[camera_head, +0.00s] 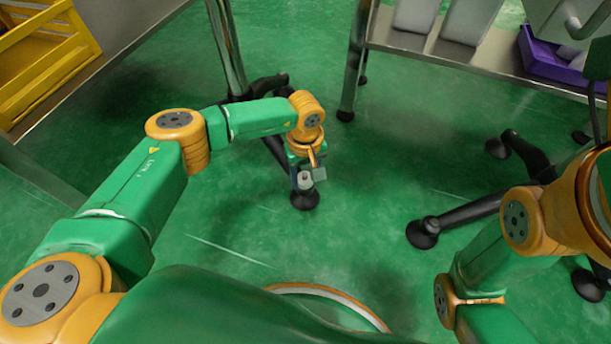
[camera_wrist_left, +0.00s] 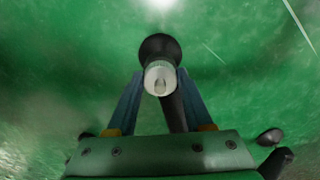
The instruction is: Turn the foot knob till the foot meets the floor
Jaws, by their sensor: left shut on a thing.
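The foot knob (camera_head: 305,176) is a small pale cylinder above a round black foot (camera_head: 305,200) near the middle of the head view. My left gripper (camera_head: 307,180) points down at it and is shut on the knob. In the left wrist view the pale knob (camera_wrist_left: 160,76) stands between the two blue-grey fingers, with the black foot (camera_wrist_left: 158,46) beyond it. I cannot tell whether the foot touches the floor. My right arm shows at the right, but its gripper is out of view.
A metal table (camera_head: 435,47) with grey blocks and a purple bin (camera_head: 550,62) stands at the back right. A yellow crate (camera_head: 50,70) sits at the upper left. Other black legs with feet (camera_head: 423,233) rest on the green floor at right. The floor between is clear.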

